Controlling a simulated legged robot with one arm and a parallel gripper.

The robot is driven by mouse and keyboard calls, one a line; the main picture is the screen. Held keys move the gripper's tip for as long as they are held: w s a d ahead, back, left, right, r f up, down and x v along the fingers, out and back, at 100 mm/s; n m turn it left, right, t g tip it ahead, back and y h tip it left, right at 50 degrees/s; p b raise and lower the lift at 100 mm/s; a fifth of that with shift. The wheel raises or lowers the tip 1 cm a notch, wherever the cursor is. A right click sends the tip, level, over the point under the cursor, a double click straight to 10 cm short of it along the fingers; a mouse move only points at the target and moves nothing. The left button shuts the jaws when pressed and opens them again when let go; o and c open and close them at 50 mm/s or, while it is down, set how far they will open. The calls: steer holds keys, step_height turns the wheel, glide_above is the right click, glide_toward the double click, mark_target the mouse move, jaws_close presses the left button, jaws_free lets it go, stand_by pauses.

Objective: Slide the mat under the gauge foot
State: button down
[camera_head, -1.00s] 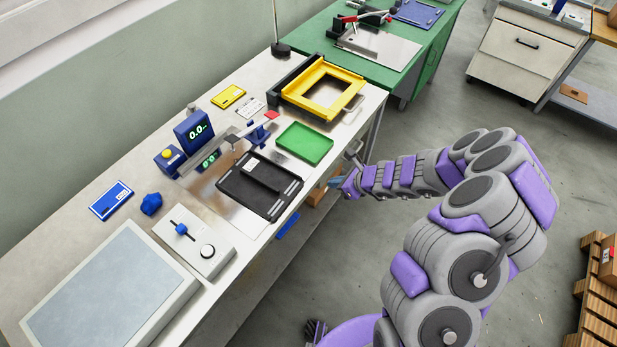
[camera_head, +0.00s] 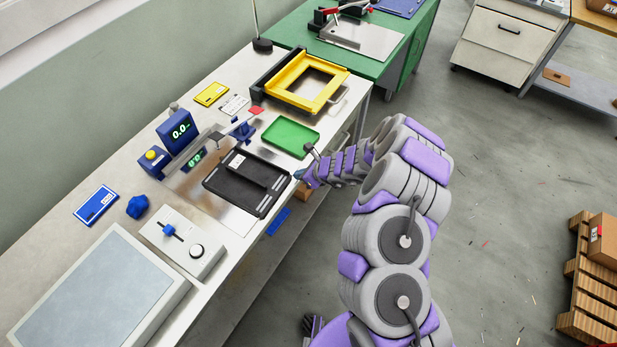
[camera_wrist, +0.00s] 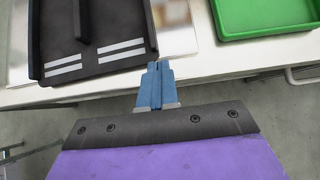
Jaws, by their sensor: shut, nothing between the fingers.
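The black mat (camera_head: 222,184), a flat piece with raised edges, a central ridge and white stripes, lies on a shiny plate on the bench. The blue gauge (camera_head: 180,132) with a lit display stands behind it; its metal foot (camera_head: 221,141) hangs near the mat's far edge. I cannot tell whether the mat lies under the foot. My gripper (camera_head: 300,174) is shut and empty at the bench's front edge, just off the mat's near right corner. In the wrist view, my blue fingertips (camera_wrist: 154,72) point at that corner of the mat (camera_wrist: 105,55); contact is unclear.
A green tray (camera_head: 291,151) lies right of the mat, with a yellow frame (camera_head: 328,98) beyond. A white control box (camera_head: 183,262) with a slider and knob stands to the left. A blue cap-like object (camera_head: 137,207) lies behind it.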

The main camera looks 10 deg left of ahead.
mark_target(267, 158)
steer(key=shift+w+a, duration=0.15)
steer(key=shift+a, duration=0.65)
steer(key=shift+a, duration=0.15)
steer(key=w+a, duration=0.1)
steer(key=a, duration=0.2)
steer(key=w+a, duration=0.2)
steer(key=a, duration=0.2)
steer(key=w+a+b, duration=0.1)
steer(key=a, duration=0.3)
steer(key=shift+w, duration=0.4)
steer(key=shift+d+r, duration=0.1)
steer(key=p+v, duration=0.1)
steer(key=v, duration=1.5)
steer(key=shift+d+r, duration=0.2)
steer(key=shift+d, duration=0.2)
